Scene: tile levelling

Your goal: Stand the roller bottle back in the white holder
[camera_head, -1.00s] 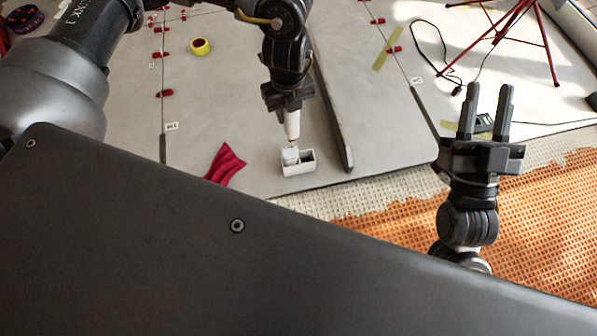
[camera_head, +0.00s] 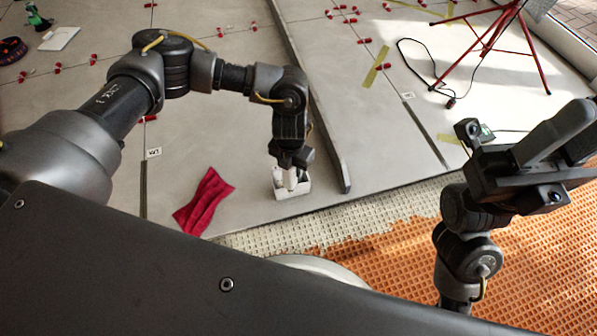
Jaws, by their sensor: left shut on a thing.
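The white holder (camera_head: 296,193) stands on the grey tiled floor, at the centre of the view. My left gripper (camera_head: 291,166) is directly above it, pointing down and shut on the white roller bottle (camera_head: 291,180). The bottle is upright, with its lower end at the holder. I cannot tell whether it is inside a compartment or just above or in front of one, because the gripper hides much of it. My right gripper (camera_head: 568,142) is raised at the right, well away from the holder; its fingers look apart, with nothing between them.
A crumpled red cloth (camera_head: 204,202) lies left of the holder. A long dark bar (camera_head: 318,110) lies just right of it. Red clips line the tile joints. A red tripod (camera_head: 490,45) stands at the back right. Orange matting (camera_head: 400,255) covers the near floor.

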